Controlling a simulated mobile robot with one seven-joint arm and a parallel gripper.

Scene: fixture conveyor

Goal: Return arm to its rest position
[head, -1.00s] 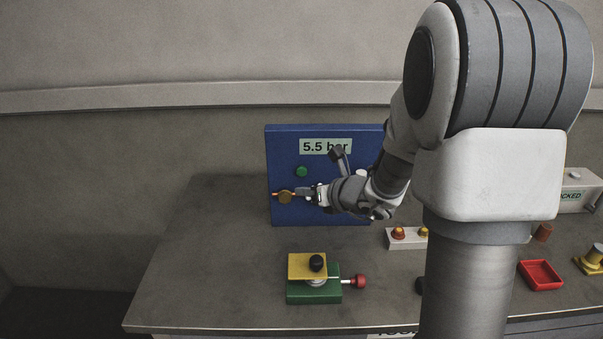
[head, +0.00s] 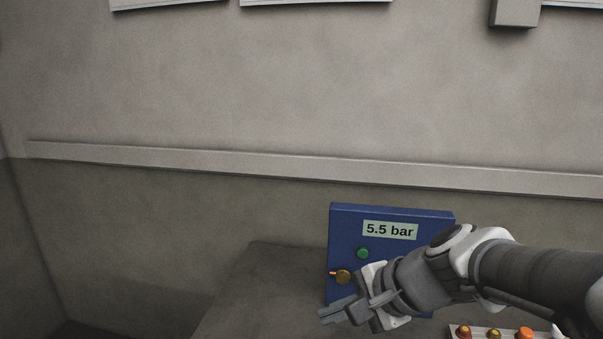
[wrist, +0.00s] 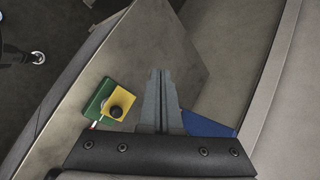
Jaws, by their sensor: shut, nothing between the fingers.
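My gripper (head: 330,313) is in front of the lower left part of a blue panel (head: 345,225) in the head view. Its fingers point left and downward, and they are shut with nothing between them. The shut fingers also show in the wrist view (wrist: 155,90), above the grey table. The panel carries a "5.5 bar" display (head: 390,230), a green button (head: 362,253) and a brass knob with an orange pointer (head: 343,277). The fingers are apart from the knob, below it in the picture. My forearm covers the panel's lower right.
A green and yellow fixture with a black knob (wrist: 116,111) sits on the table (wrist: 165,35), left of the fingers in the wrist view. A white strip with several coloured buttons (head: 480,331) lies below my arm. The wall (head: 250,100) stands behind; the table's left part is clear.

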